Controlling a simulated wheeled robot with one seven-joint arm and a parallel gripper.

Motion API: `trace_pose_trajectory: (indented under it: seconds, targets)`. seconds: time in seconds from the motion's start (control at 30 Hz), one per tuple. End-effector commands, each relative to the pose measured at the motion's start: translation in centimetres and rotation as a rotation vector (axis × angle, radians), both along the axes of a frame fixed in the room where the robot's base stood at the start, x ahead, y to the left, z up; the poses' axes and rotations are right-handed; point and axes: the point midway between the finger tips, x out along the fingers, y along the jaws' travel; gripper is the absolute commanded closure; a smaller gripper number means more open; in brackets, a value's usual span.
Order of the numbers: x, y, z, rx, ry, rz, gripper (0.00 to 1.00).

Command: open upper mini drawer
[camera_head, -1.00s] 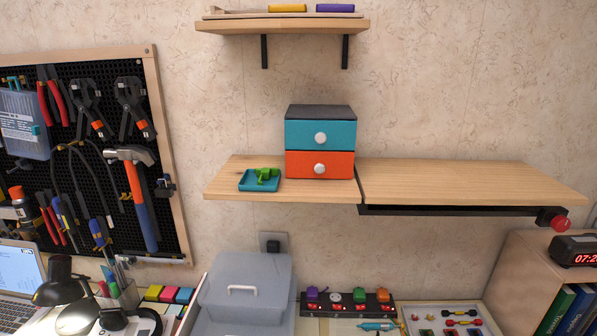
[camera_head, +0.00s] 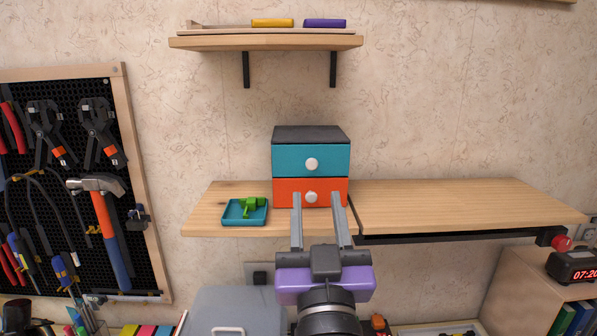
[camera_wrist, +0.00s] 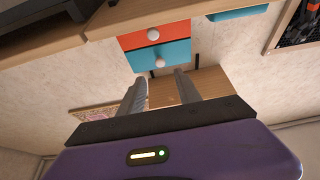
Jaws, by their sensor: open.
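The mini drawer unit has a dark top (camera_head: 311,133), a teal upper drawer (camera_head: 290,160) and an orange lower drawer (camera_head: 285,191). Both drawers look shut. The upper drawer has a round white knob (camera_head: 312,164), and the lower drawer has another white knob (camera_head: 310,197). My gripper (camera_head: 320,203) is open and empty, its fingers pointing up in front of the orange drawer, below the upper knob. In the wrist view the unit appears upside down, with the teal drawer (camera_wrist: 176,52) and its knob (camera_wrist: 160,63) beyond my open fingers (camera_wrist: 157,82).
The unit stands on a wooden shelf (camera_head: 440,205). A teal tray (camera_head: 231,218) with a green object (camera_head: 252,207) lies to its left. A higher shelf (camera_head: 210,42) hangs above. A pegboard with tools (camera_head: 60,130) is at left. Wall space right of the unit is clear.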

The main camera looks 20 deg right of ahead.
Motion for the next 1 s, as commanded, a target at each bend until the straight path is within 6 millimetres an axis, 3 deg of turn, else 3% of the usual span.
trace_pose_trajectory:
  seconds: [0.57, 0.97, 1.0]
  targets:
    - [6.2, -2.0, 2.8, 0.014, 0.001, 0.005, 0.60]
    - [6.9, -2.2, 2.9, 0.015, -0.001, 0.007, 0.60]
    - [6.9, -2.2, 2.8, 0.015, -0.001, 0.007, 0.68]
